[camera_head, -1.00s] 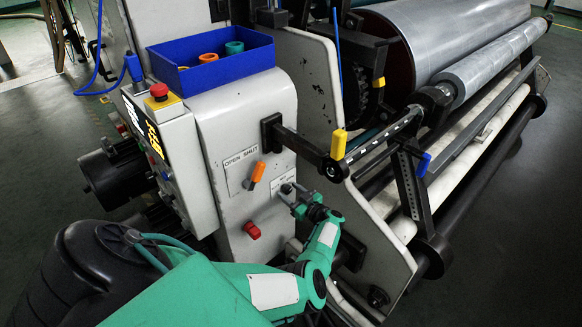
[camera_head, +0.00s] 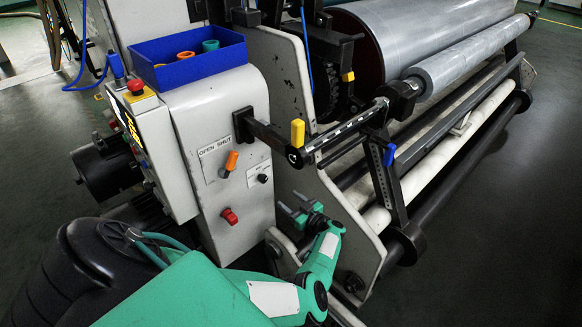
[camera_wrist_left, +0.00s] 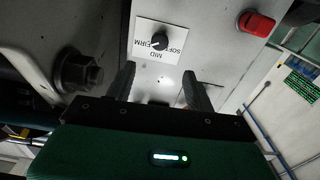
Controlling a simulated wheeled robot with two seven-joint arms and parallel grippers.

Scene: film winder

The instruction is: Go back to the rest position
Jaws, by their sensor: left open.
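My left gripper (camera_head: 291,204) is open and empty in front of the winder's white housing (camera_head: 240,110). It is below and to the right of the black knob (camera_head: 263,178), apart from it. In the left wrist view its two fingers (camera_wrist_left: 160,85) stand apart, with the knob (camera_wrist_left: 159,41) on its SOFT/MID/FIRM plate beyond them. The red knob (camera_head: 230,216) is left of the gripper and also shows in the left wrist view (camera_wrist_left: 259,24). The orange-handled OPEN/SHUT lever (camera_head: 231,161) is higher up. My right gripper is not in view.
A blue bin (camera_head: 190,65) with coloured rings sits on the housing. A control panel with a red button (camera_head: 135,87) is at left. Open floor (camera_head: 500,240) lies at right.

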